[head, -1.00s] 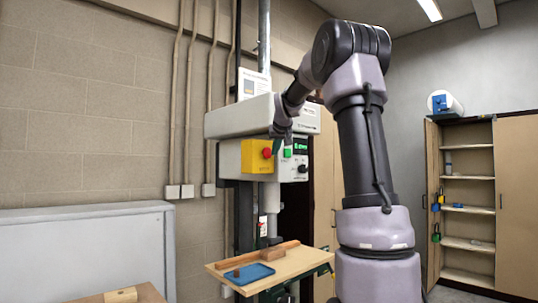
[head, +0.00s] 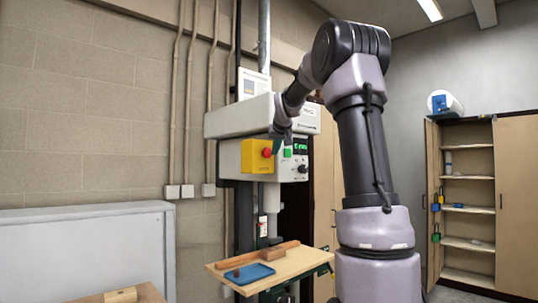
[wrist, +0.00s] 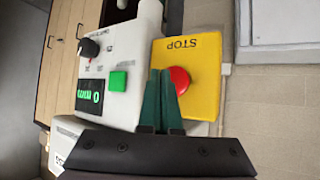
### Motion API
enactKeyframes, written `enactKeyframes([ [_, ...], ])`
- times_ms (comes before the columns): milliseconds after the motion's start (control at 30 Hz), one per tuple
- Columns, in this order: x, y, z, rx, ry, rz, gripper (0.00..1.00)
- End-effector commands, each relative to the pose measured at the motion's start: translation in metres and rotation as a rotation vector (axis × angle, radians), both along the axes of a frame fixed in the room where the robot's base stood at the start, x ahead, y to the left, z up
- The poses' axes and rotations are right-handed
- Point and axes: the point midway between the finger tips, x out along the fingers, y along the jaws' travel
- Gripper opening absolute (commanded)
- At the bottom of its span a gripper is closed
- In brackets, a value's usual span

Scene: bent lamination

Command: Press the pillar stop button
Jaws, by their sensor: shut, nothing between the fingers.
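The red stop button (wrist: 180,80) sits on a yellow box (wrist: 202,88) marked STOP, which appears upside down in the wrist view. In the head view the yellow box (head: 257,170) and red button (head: 267,153) are on the front of the drill press head. My gripper (wrist: 160,71) is shut and empty, its green fingers side by side. The fingertips overlap the left edge of the red button in the wrist view; I cannot tell whether they touch it. In the head view my gripper (head: 278,146) is just right of the button.
A green button (wrist: 118,81), a lit display (wrist: 89,97) and a black knob (wrist: 89,47) are on the white panel beside the yellow box. Below, a wooden table (head: 300,264) holds a blue tray (head: 250,274) and wood pieces. A grey cabinet (head: 80,245) stands at left.

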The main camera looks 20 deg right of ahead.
Motion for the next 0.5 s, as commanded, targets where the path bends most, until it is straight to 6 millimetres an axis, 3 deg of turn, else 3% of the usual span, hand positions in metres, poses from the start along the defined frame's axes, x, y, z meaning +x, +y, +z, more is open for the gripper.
enactKeyframes([
  [500, 0.0080, 0.0029, -0.0001, 0.000, 0.001, 0.000, 0.00],
])
